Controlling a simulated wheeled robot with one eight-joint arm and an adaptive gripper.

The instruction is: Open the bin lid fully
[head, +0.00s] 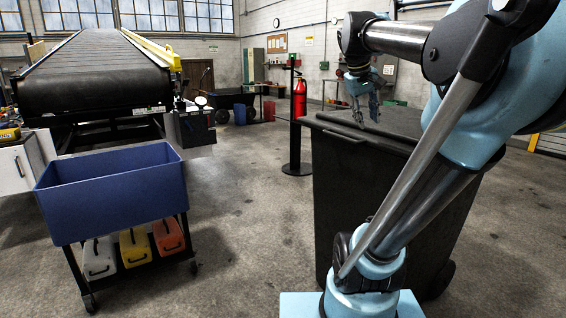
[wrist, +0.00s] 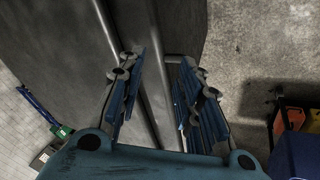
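The large dark bin (head: 345,190) stands at the right of the head view, partly behind my arm. Its dark lid (head: 400,122) lies flat and closed on top. My gripper (head: 365,108) points down just above the lid's near left edge. In the wrist view, my gripper (wrist: 158,75) has its two blue fingers spread apart. The lid (wrist: 50,45) fills the upper left there, and its rim, with a long ridge (wrist: 158,60), runs between the fingers. I cannot tell whether the fingertips touch it.
A blue cart (head: 115,195) with white, yellow and orange canisters below stands at the left. A belt conveyor (head: 90,75) is behind it. A black post (head: 294,125) and a red extinguisher (head: 300,97) are beyond the bin. The floor between cart and bin is clear.

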